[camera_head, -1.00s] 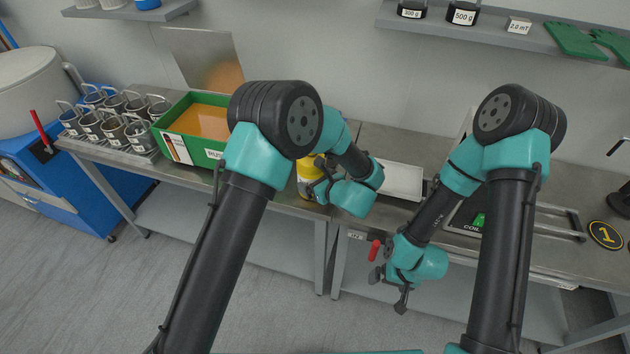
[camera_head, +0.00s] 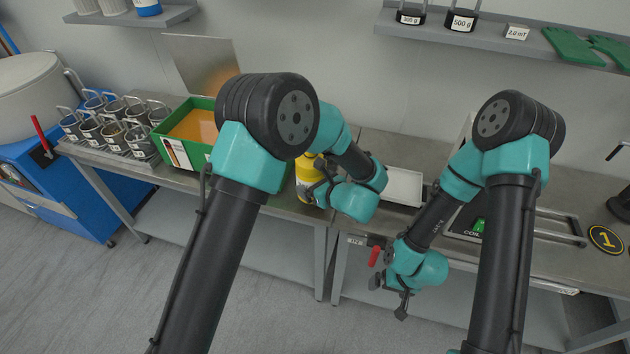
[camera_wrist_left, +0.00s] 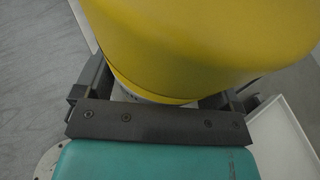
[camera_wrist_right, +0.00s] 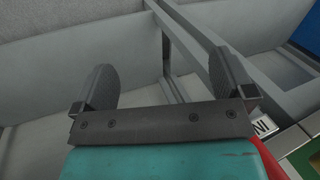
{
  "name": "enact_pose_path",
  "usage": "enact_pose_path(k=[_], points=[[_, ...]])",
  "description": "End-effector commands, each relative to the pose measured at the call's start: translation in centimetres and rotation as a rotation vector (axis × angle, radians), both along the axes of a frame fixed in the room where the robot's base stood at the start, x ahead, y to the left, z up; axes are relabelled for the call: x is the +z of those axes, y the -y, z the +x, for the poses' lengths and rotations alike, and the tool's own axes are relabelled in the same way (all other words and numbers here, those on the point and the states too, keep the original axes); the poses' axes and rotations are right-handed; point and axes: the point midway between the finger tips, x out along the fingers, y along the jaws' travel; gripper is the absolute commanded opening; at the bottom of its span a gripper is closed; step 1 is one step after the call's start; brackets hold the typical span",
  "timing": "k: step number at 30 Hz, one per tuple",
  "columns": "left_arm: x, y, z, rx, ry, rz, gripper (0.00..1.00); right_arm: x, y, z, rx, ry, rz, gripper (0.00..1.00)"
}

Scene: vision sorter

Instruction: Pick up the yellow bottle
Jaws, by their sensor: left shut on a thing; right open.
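The yellow bottle (camera_head: 306,180) stands on the bench in the head view, partly hidden behind my left arm. My left gripper (camera_head: 318,190) is at its side. In the left wrist view the bottle (camera_wrist_left: 200,45) fills the upper part, with a dark gripper finger on each side of it; my left gripper (camera_wrist_left: 160,95) is shut on it. In the head view I cannot tell whether its base touches the bench. My right gripper (camera_head: 390,298) is open and empty, low in front of the bench edge; its spread fingers (camera_wrist_right: 168,85) show in the right wrist view.
A green bin (camera_head: 168,150) with orange contents stands left of the bottle. Several metal cups sit in a rack (camera_head: 145,160) further left. A white tray (camera_head: 404,186) lies right of the bottle. A red handle (camera_head: 374,256) is close to my right gripper.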

Motion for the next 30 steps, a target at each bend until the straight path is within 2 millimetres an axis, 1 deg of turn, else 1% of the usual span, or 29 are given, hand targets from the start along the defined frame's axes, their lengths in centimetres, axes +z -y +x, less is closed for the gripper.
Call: enact_pose_path(k=[30], points=[[0.9, -0.1, -9.0, -0.001, 0.002, 0.001, 0.36, 0.0, 0.0, 0.0, 0.0, 0.0, 0.0, 1.0]])
